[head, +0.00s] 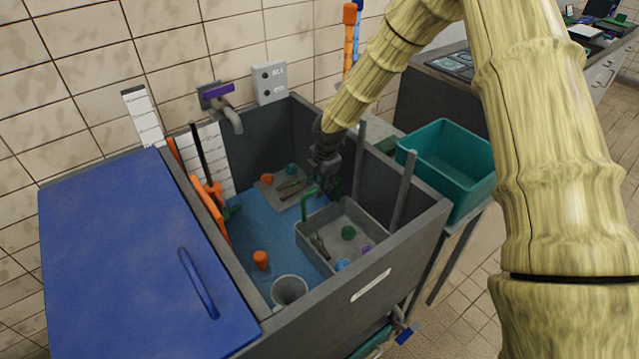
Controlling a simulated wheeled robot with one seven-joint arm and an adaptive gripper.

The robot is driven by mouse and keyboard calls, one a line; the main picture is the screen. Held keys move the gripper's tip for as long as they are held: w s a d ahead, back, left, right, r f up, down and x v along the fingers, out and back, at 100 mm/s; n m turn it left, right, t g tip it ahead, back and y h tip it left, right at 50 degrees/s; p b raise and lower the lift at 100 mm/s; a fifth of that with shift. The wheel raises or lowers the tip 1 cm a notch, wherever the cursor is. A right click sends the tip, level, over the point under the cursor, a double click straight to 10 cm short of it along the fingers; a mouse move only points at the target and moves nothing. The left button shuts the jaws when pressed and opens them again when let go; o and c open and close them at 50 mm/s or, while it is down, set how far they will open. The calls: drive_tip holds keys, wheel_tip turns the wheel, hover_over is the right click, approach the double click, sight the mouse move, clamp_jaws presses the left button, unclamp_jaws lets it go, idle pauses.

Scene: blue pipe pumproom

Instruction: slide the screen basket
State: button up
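The screen basket (314,253) is a grey, open rectangular tray inside the dark grey basin, toward its front right. A green handle (304,207) rises at its back left edge. Small items lie in it, among them a green round piece (348,232) and a purple piece (368,250). My gripper (322,188) is dark and points down over the back of the basket, close beside the green handle. I cannot tell whether it touches the handle. Its fingers are too small and dark to tell open from shut.
The basin's walls (428,225) surround the basket, and two grey posts (403,190) stand at its right. A blue lid (130,260) covers the left. An orange piece (261,260) and grey cup (290,290) sit left of the basket. A teal bin (450,165) stands outside, right.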

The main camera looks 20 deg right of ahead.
clamp_jaws()
idle(0.3)
